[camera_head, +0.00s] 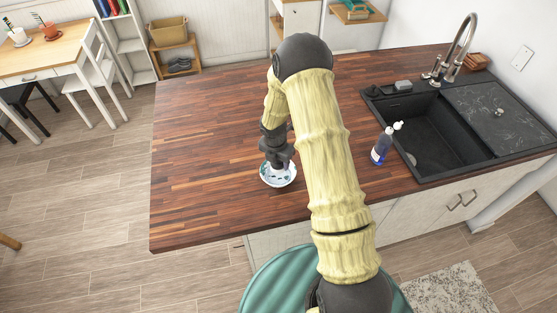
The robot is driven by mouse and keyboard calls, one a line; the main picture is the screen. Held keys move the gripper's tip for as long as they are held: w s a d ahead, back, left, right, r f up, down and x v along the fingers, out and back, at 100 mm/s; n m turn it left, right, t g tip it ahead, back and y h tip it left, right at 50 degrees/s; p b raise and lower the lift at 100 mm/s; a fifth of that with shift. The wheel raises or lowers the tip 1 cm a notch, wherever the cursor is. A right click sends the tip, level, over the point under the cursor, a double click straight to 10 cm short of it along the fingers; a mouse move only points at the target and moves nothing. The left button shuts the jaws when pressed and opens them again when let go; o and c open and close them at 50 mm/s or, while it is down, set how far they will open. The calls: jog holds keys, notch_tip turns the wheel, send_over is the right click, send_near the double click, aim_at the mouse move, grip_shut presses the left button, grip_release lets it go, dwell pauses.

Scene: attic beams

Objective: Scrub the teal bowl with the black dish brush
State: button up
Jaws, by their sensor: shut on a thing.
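A small round bowl (279,184), whitish with teal markings, sits on the dark wooden counter near its front edge, left of my arm. My gripper (281,165) points down over the bowl, with its tips at or inside the bowl's opening. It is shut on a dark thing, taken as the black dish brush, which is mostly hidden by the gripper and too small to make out. I cannot tell whether the brush touches the bowl's inside.
A blue soap bottle with a white pump (382,146) stands right of my arm. Beyond it is a black sink (432,125) with a tall faucet (461,45). A small dark item (403,86) lies on the sink's rim. The counter's left half (200,140) is clear.

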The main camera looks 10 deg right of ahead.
jog(key=shift+f, duration=0.15)
dwell(0.4)
jog(key=b, duration=0.3)
send_over(282, 176)
jog(key=a, duration=0.1)
jog(key=shift+a+f, duration=0.2)
jog(key=shift+f, duration=1.95)
jog(key=shift+f+b, duration=0.7)
jog(key=shift+f, duration=0.2)
jog(key=shift+s+d, duration=0.1)
dwell(0.4)
jog(key=shift+d, duration=0.7)
jog(key=shift+a, duration=0.1)
jog(key=shift+s+a, duration=0.15)
jog(key=shift+a, duration=0.55)
jog(key=shift+s+a, duration=0.15)
jog(key=shift+a, duration=0.5)
